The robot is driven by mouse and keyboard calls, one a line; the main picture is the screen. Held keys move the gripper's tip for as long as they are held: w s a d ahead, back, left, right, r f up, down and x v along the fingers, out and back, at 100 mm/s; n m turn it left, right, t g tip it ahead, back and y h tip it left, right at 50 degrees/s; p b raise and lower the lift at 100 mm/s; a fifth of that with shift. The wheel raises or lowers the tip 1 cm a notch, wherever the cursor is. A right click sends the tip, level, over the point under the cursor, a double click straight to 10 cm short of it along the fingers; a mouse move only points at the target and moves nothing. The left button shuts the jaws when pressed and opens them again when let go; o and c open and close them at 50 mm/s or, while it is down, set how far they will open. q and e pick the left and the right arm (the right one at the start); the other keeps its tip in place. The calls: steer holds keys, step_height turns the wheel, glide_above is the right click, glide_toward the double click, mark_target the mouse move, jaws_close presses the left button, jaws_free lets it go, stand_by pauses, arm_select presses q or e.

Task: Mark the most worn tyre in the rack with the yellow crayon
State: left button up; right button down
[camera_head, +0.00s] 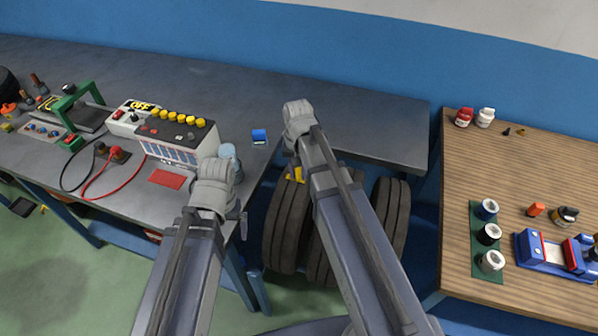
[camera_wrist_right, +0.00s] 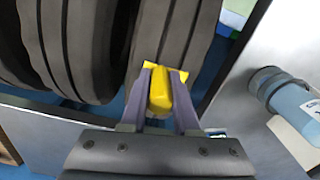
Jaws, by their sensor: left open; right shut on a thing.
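Three dark tyres stand side by side in the gap between the benches: the left tyre (camera_head: 286,232), the middle tyre (camera_head: 316,265) and the right tyre (camera_head: 396,215). My right gripper (camera_wrist_right: 160,90) is shut on the yellow crayon (camera_wrist_right: 160,94), over the tread of the left tyre (camera_wrist_right: 178,35). Yellow shows on both sides of the fingertips against this tread; I cannot tell whether it is a mark or part of the crayon. In the head view my right arm hides most of this gripper. My left gripper (camera_head: 240,217) is open and empty beside the grey bench's edge.
The grey bench (camera_head: 330,120) holds a meter box (camera_head: 175,132), a light blue bottle (camera_head: 229,156) near my left gripper, and a small blue object (camera_head: 260,137). A wooden bench (camera_head: 470,215) on the right carries jars and a blue tool. The bench edges flank the tyres closely.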

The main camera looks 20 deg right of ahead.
steer(key=shift+w+a+f, duration=0.1)
steer(key=shift+w+a, duration=0.4)
steer(key=shift+a, duration=0.3)
steer(key=shift+s+d, duration=0.25)
steer(key=shift+d, duration=0.2)
steer(key=shift+r, duration=0.2)
step_height(320, 180, up, 7)
steer(key=p, duration=0.7)
steer(key=shift+f, duration=0.1)
stand_by(0.3)
